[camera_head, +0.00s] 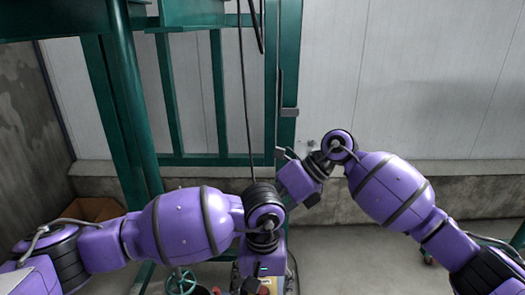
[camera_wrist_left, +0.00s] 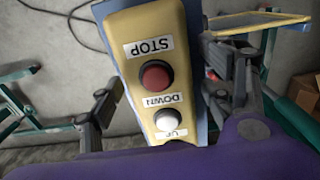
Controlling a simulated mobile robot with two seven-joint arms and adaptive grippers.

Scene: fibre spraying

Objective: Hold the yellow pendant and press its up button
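The yellow pendant (camera_wrist_left: 142,75) with a blue-grey edge fills the middle of the left wrist view, upside down. It carries a red button (camera_wrist_left: 155,76), a white button (camera_wrist_left: 168,120) and the labels STOP, DOWN and UP. The white button lies between the DOWN and UP labels. In the head view only a bit of the pendant (camera_head: 270,287) shows below my left wrist. My right gripper (camera_head: 290,165) is apart from the pendant, above and right of it; its fingers are unclear.
A dark cable (camera_head: 246,110) hangs down beside a green steel frame (camera_head: 125,110). A low concrete ledge (camera_head: 470,190) runs along the pale wall. A cardboard box (camera_head: 92,208) stands at the left. A green handwheel (camera_head: 181,282) is near the bottom.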

